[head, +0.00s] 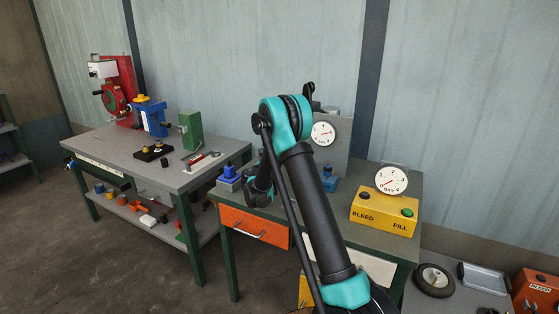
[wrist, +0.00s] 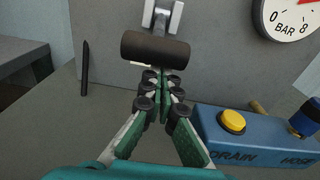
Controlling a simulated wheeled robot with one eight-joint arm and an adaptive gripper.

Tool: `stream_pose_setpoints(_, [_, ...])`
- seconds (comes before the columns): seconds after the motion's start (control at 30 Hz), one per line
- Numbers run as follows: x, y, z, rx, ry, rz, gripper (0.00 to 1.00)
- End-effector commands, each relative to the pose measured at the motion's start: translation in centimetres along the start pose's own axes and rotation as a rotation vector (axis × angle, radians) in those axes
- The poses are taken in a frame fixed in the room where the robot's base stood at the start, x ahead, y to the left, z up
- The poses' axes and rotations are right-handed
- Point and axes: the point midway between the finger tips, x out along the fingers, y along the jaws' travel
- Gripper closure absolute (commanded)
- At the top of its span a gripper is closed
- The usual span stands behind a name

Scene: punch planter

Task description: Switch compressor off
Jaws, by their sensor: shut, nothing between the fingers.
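A grey upright panel (wrist: 230,70) fills the back of the wrist view. A lever with a thick dark cylindrical grip (wrist: 155,47) on a light metal bracket (wrist: 162,15) stands out from it. No label on the lever is readable. My gripper (wrist: 163,84) is shut and empty, its fingertips just below the grip in the picture; I cannot tell whether they touch it. A white gauge marked BAR (wrist: 290,17) is on the panel at upper right, also in the head view (head: 323,133). My arm hides the lever and fingertips in the head view.
A blue block (wrist: 255,140) marked DRAIN and HOSE, with a yellow button (wrist: 232,121), sits close right of my gripper. A thin dark rod (wrist: 85,68) stands at left. A yellow BLEED/FILL box (head: 384,211) is on the bench's right; another workbench (head: 160,170) stands left.

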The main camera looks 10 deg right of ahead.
Motion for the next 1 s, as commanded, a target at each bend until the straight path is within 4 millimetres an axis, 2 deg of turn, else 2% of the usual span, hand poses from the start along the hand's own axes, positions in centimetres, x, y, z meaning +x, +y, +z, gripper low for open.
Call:
stream_pose_setpoints(0.67, [-0.6,0.0,0.9,0.000,0.098,0.000,1.00])
stream_pose_setpoints(1.0, [-1.3,0.0,2.3,0.001,0.246,0.000,1.00])
